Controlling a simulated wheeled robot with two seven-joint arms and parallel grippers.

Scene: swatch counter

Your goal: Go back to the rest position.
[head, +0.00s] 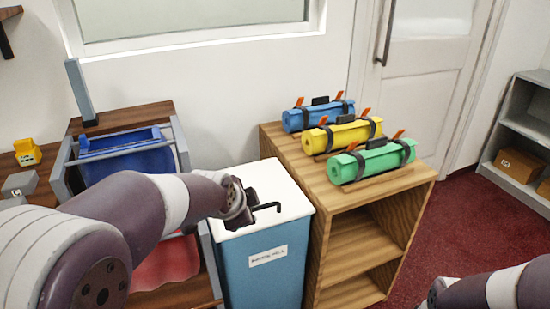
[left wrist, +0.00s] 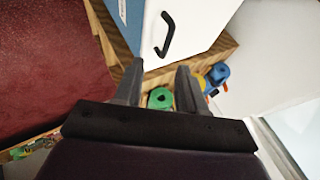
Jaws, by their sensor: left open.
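My left arm (head: 120,215) reaches in from the left in the head view, its wrist end over the white lid (head: 255,180) of a blue bin (head: 265,265). The left gripper itself is mostly hidden there behind the wrist. In the left wrist view the left gripper (left wrist: 160,67) shows its two fingers apart with nothing held. The green roll (left wrist: 160,98) shows in the gap between them, farther off. Part of my right arm (head: 495,290) shows at the lower right of the head view; its gripper is out of frame.
A black handle (head: 265,207) stands on the lid near my left wrist. A wooden shelf unit (head: 340,225) holds blue (head: 318,115), yellow (head: 342,134) and green (head: 372,160) rolls. A grey rack (head: 68,172) with blue cloth (head: 125,150) stands left. Red floor (head: 455,230) is clear at right.

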